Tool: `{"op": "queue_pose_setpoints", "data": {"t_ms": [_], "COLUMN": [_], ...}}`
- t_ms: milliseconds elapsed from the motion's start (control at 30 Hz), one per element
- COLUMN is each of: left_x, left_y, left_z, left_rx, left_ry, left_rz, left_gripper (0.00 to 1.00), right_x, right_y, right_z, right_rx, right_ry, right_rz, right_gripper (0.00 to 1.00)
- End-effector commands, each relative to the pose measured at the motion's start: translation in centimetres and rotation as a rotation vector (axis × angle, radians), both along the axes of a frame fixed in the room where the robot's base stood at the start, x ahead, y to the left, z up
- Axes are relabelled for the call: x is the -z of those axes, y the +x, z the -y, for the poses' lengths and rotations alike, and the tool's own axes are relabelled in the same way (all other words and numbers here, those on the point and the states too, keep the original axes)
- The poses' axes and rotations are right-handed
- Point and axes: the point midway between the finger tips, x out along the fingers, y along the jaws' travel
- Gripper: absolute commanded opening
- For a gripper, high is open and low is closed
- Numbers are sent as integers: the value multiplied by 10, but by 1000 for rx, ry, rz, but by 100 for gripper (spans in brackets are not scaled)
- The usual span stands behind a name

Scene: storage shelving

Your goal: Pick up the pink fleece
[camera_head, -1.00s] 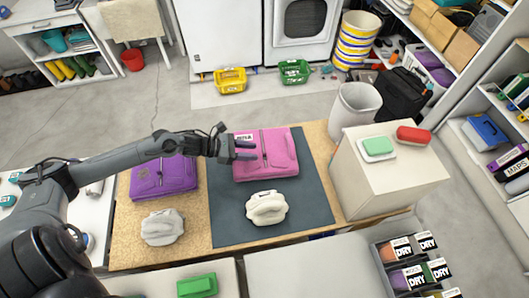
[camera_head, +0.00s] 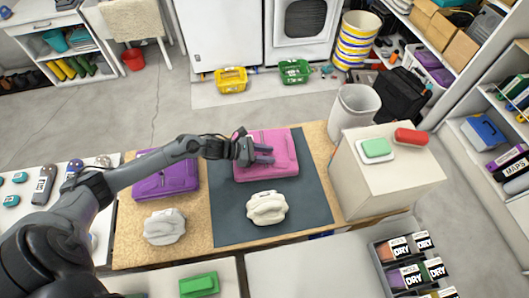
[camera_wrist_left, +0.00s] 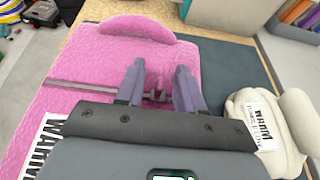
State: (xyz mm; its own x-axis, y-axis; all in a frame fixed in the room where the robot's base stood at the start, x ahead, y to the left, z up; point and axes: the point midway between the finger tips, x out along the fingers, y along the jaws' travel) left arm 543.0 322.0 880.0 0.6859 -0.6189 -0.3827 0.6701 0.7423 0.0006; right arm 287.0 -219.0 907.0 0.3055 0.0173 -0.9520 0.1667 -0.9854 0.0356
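The pink fleece (camera_head: 283,158) lies folded on the dark mat (camera_head: 313,212) on the wooden table. My left gripper (camera_head: 263,155) is over its middle in the head view. In the left wrist view the two fingers (camera_wrist_left: 160,85) are apart, with the pink fleece (camera_wrist_left: 75,80) and its zip below them. I see nothing held between the fingers, and I cannot tell whether they touch the cloth. My right gripper is not in view.
A cream folded item (camera_head: 267,207) lies on the mat, in front of the fleece. A purple fleece (camera_head: 165,180) and a grey folded item (camera_head: 164,227) lie to the left. A cream cabinet (camera_head: 390,185) stands right of the mat.

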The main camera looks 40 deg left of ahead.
Motion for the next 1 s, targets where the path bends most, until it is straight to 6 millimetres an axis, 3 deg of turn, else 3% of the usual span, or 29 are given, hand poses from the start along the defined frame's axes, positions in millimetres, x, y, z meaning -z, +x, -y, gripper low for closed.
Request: {"op": "queue_pose_setpoints", "data": {"t_ms": [67,300,1000], "left_x": [0,0,0], "left_y": [0,0,0], "left_z": [0,0,0], "left_rx": [0,0,0], "left_ry": [0,0,0], "left_rz": [0,0,0], "left_gripper": [36,0,0], "right_x": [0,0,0], "right_y": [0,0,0], "right_z": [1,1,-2], "right_rx": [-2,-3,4], "right_ry": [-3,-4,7], "right_rz": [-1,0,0], "right_gripper": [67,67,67]}}
